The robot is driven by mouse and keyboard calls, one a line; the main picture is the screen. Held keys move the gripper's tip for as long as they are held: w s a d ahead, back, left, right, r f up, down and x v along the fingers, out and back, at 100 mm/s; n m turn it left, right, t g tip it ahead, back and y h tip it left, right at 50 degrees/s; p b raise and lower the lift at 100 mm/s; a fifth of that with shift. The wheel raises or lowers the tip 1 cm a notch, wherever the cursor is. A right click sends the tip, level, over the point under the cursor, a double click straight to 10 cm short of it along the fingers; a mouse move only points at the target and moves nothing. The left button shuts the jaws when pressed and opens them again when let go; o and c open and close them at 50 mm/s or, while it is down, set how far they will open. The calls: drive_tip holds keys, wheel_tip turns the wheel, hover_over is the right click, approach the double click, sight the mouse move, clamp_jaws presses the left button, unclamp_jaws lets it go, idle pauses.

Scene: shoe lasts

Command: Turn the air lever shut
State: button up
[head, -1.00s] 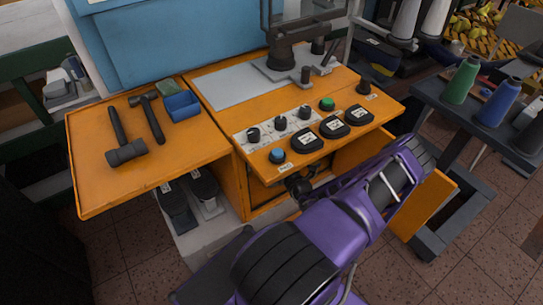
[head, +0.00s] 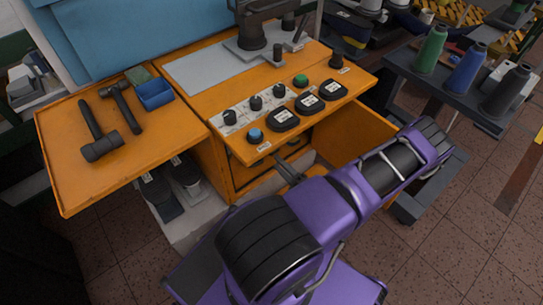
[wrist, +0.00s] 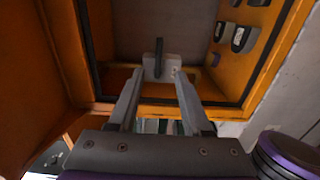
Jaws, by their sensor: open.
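The air lever appears to be the dark upright handle (wrist: 158,52) in the wrist view. It stands on a grey valve block (wrist: 150,66) with a small pale label, inside the open orange cabinet (wrist: 88,98). My gripper (wrist: 159,80) is open and empty. Its two fingers point into the cabinet opening, with the lever and block showing between and beyond the tips. I see no contact with the lever. In the head view my gripper (head: 289,172) is at the cabinet front, under the control panel; the lever is hidden there.
The orange cabinet door (head: 365,135) stands open to the right of my gripper. Above is the panel with knobs, a blue button (head: 255,135) and black labelled units (head: 283,120). Pedals (head: 160,195) stand low at left. The cabinet frame borders the opening closely.

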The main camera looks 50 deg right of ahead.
drive_tip(key=shift+s+a, duration=0.15)
drive_tip(key=shift+s, duration=0.25)
idle(0.3)
